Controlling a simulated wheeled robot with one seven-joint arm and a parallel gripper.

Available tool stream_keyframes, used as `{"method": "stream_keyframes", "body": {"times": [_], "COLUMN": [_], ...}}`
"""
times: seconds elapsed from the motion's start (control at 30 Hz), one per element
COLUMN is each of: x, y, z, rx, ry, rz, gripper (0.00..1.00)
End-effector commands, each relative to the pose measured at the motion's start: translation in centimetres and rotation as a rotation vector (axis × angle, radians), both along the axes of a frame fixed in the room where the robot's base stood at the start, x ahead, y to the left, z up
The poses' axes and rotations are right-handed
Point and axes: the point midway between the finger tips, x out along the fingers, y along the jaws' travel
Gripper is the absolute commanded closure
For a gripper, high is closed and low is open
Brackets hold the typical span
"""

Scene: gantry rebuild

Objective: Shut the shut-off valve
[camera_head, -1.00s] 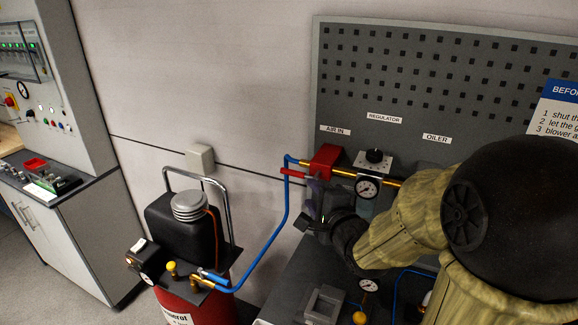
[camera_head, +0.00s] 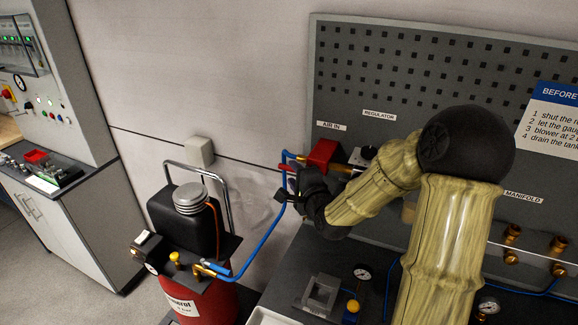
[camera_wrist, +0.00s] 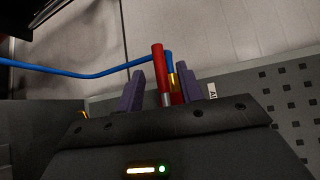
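The shut-off valve is a red block (camera_head: 322,153) under the AIR IN label, with the blue hose at its left and the brass pipe at its right. Its red lever (camera_wrist: 158,70) shows in the wrist view, standing between my two purple fingers. My gripper (camera_wrist: 161,74) is open around it, with a gap on both sides. In the head view my black gripper (camera_head: 287,188) is at the left of the valve and hides most of the lever. The finger tips are hard to make out there.
The blue hose (camera_head: 270,235) runs from the compressor with a red tank (camera_head: 205,300) up to the valve, close by my gripper. The regulator's black knob (camera_head: 368,152) is right of the valve. A grey fixture (camera_head: 320,295) stands on the bench below.

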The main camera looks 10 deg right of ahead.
Motion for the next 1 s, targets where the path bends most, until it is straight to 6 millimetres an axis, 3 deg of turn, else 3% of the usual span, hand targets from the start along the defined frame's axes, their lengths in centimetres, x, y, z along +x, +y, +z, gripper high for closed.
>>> {"method": "stream_keyframes", "body": {"times": [0.3, 0.63, 0.67, 0.83, 1.0], "x": [3.9, 4.3, 4.3, 4.3, 4.3], "y": [0.7, 0.7, 0.7, 0.7, 0.7], "z": [-0.4, -0.6, -0.6, -0.6, -0.6], "rx": [0.002, 0.000, 0.000, 0.000, 0.000], "ry": [0.000, 0.000, 0.000, 0.000, 0.001], "rz": [0.000, 0.000, 0.000, 0.000, 0.000], "gripper": [0.63, 0.63, 0.65, 0.98, 1.00]}}
